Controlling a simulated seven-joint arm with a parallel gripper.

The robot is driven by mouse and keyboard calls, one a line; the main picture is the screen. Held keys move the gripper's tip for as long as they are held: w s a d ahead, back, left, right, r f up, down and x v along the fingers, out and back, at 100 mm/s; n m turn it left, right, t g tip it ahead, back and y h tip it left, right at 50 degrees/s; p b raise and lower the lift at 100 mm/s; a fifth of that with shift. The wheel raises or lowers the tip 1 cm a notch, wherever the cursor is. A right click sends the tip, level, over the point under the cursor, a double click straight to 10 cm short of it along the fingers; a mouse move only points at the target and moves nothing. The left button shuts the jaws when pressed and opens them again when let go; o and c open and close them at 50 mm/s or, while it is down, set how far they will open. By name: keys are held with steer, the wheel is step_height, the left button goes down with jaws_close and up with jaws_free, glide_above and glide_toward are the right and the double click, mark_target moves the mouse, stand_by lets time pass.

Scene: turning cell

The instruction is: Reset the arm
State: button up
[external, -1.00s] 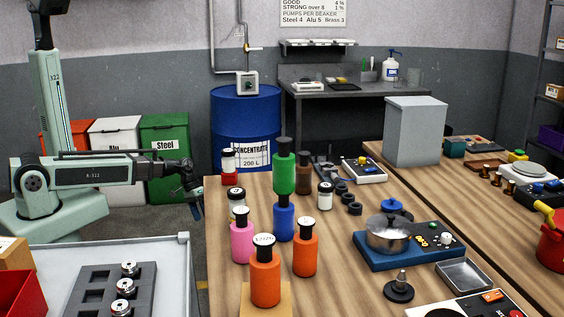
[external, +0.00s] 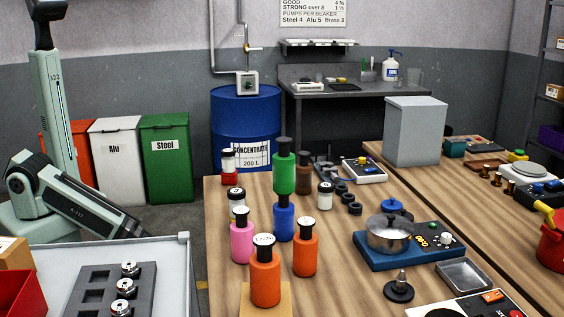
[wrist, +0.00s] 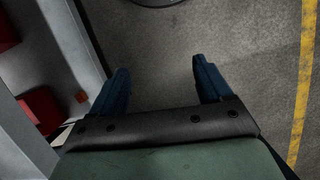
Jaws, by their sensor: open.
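My arm (external: 90,208) is at the left in the external view, its forearm sloping down to the right behind the grey tray table. My gripper is hidden there behind the table's far edge. In the wrist view my gripper (wrist: 158,80) shows two dark blue fingers spread wide apart. It is open with nothing between the fingers, and bare grey floor lies beyond them.
The grey tray table (external: 172,285) holds a dark rack (external: 92,297) with several metal parts. The wooden bench (external: 338,262) carries several coloured bottles. Red, white and green bins (external: 166,160) stand behind my arm. A yellow floor line (wrist: 303,90) runs at right in the wrist view.

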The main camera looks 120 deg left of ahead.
steer(key=s+d+f+m+g, duration=0.1)
steer(key=s+d+f+m, duration=0.1)
steer(key=d, duration=0.5)
steer(key=s+d+f+m+g+y, duration=0.1)
steer(key=s+d+f+m, duration=0.1)
steer(key=d, duration=0.5)
steer(key=s+d+f+m+g+y, duration=0.1)
steer(key=s+d+f+m+g, duration=0.1)
steer(key=d, duration=0.6)
steer(key=shift+s+f+m, duration=0.45)
steer(key=shift+s+m, duration=0.35)
steer(key=shift+s, duration=0.45)
